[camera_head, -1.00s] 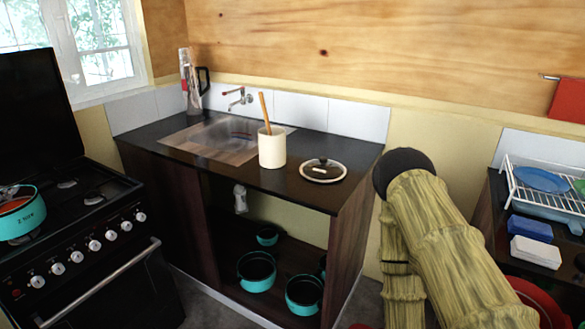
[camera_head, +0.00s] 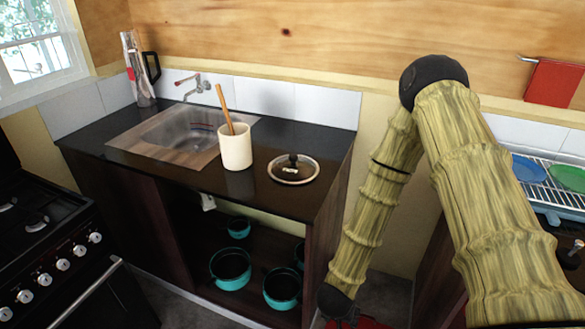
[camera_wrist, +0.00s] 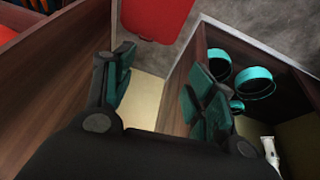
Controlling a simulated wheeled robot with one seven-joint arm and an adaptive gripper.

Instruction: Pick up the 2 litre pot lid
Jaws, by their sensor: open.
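The pot lid (camera_head: 294,169) lies flat on the dark counter (camera_head: 254,187), near its right end. It is a round disc with a light rim, a black knob and a small label. My gripper shows in the wrist view (camera_wrist: 160,84) with its two dark green fingers spread apart and nothing between them. In the head view my arm hangs down right of the counter, with its end low at the bottom edge. The gripper is below and to the right of the lid, well apart from it. The lid is not in the wrist view.
A cream utensil holder (camera_head: 236,151) with a wooden spoon stands left of the lid, beside the sink (camera_head: 180,132). Teal pots (camera_head: 231,269) sit on the shelf below. The stove (camera_head: 48,245) is at left, a dish rack (camera_head: 550,192) at right. A red object (camera_wrist: 157,18) lies on the floor.

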